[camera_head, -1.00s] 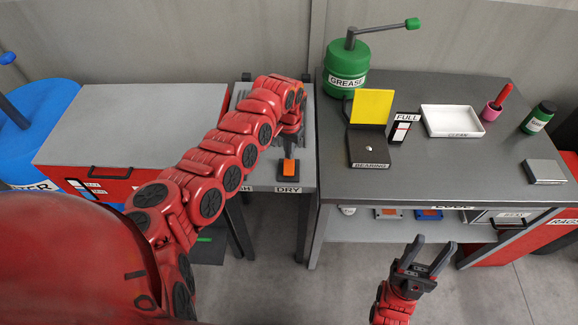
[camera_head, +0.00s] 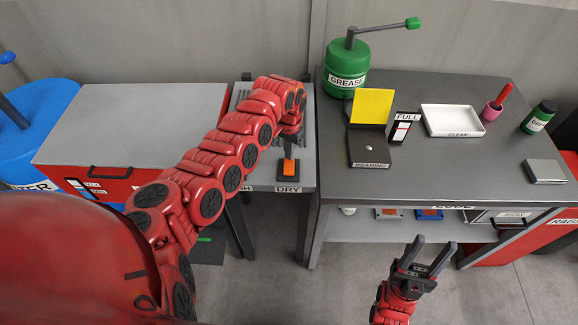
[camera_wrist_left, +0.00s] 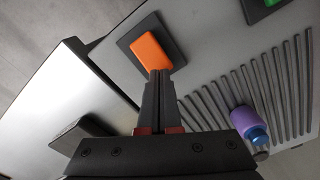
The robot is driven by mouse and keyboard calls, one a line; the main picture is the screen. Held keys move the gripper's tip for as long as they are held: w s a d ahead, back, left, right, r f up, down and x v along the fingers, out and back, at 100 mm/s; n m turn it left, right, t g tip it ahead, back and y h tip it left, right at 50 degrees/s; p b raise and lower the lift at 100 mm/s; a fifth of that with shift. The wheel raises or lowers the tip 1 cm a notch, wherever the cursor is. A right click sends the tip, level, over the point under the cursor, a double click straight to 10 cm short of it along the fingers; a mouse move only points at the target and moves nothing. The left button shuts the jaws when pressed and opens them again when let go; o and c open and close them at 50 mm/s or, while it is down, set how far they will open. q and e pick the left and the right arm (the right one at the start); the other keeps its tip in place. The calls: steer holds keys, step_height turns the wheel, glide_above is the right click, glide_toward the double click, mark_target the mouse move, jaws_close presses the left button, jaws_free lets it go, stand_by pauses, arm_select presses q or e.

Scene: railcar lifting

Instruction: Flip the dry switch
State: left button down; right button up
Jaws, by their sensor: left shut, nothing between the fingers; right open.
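The dry switch (camera_head: 289,166) is an orange rocker on a black plate, above the DRY label (camera_head: 288,190) on the narrow grey table. In the left wrist view the orange rocker (camera_wrist_left: 151,52) is just beyond the fingertips. My left gripper (camera_head: 290,153) is shut and empty, pointing down at the rocker's far end; its fingertips (camera_wrist_left: 160,74) appear to meet the rocker's edge, but I cannot tell whether they press it. My right gripper (camera_head: 427,256) is open and empty, low in front of the grey workbench.
The left wrist view shows a ribbed grate, a purple and blue bottle (camera_wrist_left: 250,124) and part of a green switch (camera_wrist_left: 272,2). The workbench (camera_head: 440,180) at right holds a green grease pot (camera_head: 346,72), bearing box (camera_head: 368,147) and white tray (camera_head: 453,121). A red cabinet stands left.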

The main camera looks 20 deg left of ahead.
arm_select(q)
steer(key=shift+f+b, duration=0.45)
steer(key=shift+f, duration=0.45)
stand_by(0.3)
step_height(320, 180, up, 3)
steer(key=shift+f+p, duration=0.15)
steer(key=shift+p, duration=0.95)
steer(key=shift+r+p, duration=1.5)
steer(key=shift+r, duration=0.75)
steer(key=shift+f, duration=0.1)
